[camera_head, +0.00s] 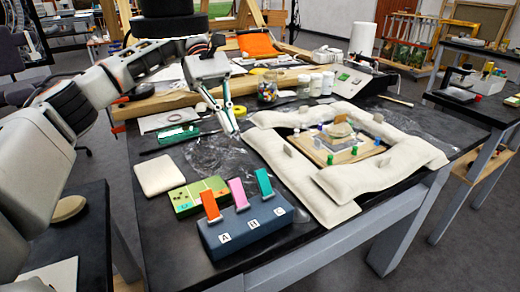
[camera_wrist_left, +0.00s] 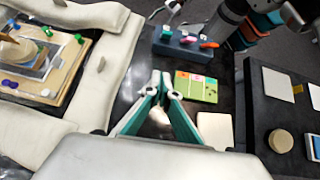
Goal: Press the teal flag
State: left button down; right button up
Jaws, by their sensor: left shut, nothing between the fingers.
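The teal flag (camera_head: 263,182) stands tilted up on a dark blue box (camera_head: 243,231), above the label C. A pink flag (camera_head: 237,193) and an orange flag (camera_head: 210,205) stand beside it over B and A. The teal flag also shows small in the left wrist view (camera_wrist_left: 167,30), at the left end of the box. My left gripper (camera_head: 236,132) points down above the table, behind the box and apart from it. Its green fingers (camera_wrist_left: 160,80) are shut and empty. My right gripper is in neither view.
A green board (camera_head: 198,196) lies just behind the box, with a white pad (camera_head: 159,174) to its left. Pale padded cushions (camera_head: 297,180) surround a wooden board (camera_head: 338,150) on the right. Clear crumpled plastic (camera_head: 207,157) lies under my left gripper.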

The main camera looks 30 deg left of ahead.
aim_at(264, 183)
pick_arm(q)
jog(key=shift+s, duration=0.2)
jog(key=x, duration=0.9)
jog(key=shift+s+d+f, duration=0.1)
jog(key=shift+d+f, duration=0.1)
jog(key=d, duration=0.1)
jog(key=s+d+r, duration=0.1)
jog(key=shift+s+d+r+p, duration=0.1)
jog(key=shift+d+r+p, duration=0.15)
jog(key=shift+r+p, duration=0.15)
jog(key=shift+s+d+r, duration=0.1)
jog(key=shift+s+d, duration=0.05)
jog(key=shift+d, duration=0.2)
jog(key=shift+d+r, duration=0.1)
